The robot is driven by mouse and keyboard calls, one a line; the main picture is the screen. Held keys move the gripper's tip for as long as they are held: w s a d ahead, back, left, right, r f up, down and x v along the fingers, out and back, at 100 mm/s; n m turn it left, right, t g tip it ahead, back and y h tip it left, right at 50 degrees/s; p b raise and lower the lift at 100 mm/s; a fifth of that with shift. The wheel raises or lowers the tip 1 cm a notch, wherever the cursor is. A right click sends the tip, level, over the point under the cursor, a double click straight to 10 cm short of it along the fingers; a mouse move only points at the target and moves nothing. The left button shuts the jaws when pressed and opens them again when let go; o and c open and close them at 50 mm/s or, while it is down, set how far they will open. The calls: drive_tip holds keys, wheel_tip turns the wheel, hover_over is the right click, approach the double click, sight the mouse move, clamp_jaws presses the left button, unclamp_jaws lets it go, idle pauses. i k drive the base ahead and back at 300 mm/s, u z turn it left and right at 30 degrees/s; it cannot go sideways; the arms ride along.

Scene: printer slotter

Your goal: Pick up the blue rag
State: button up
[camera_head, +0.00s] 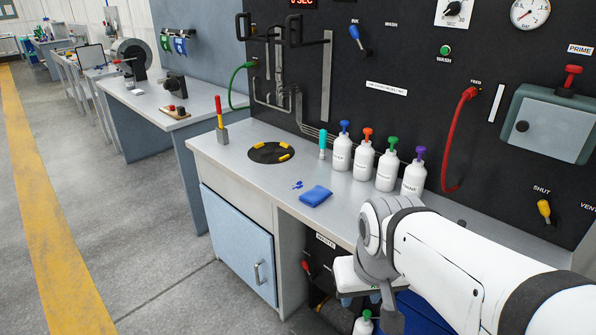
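A folded blue rag (316,196) lies flat on the grey metal worktop (228,152), close to its front edge. Small blue bits (297,185) lie just to the left of it. My white arm comes in from the lower right, and its wrist end is right of and below the rag, in front of the bench. The rag is apart from my arm.
Several white bottles with coloured caps (363,160) stand behind and right of the rag. A teal-capped tube (322,145), a dark round inset (271,153) and a red-handled tool (220,120) are further back and left. A red hose (456,140) hangs on the panel. Floor at left is clear.

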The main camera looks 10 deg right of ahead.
sight(314, 197)
drive_tip(key=u, duration=2)
drive_tip(key=i, duration=1.85)
drive_tip(key=z, duration=3.9)
drive_tip(key=i, duration=0.2)
drive_tip(key=z, duration=0.15)
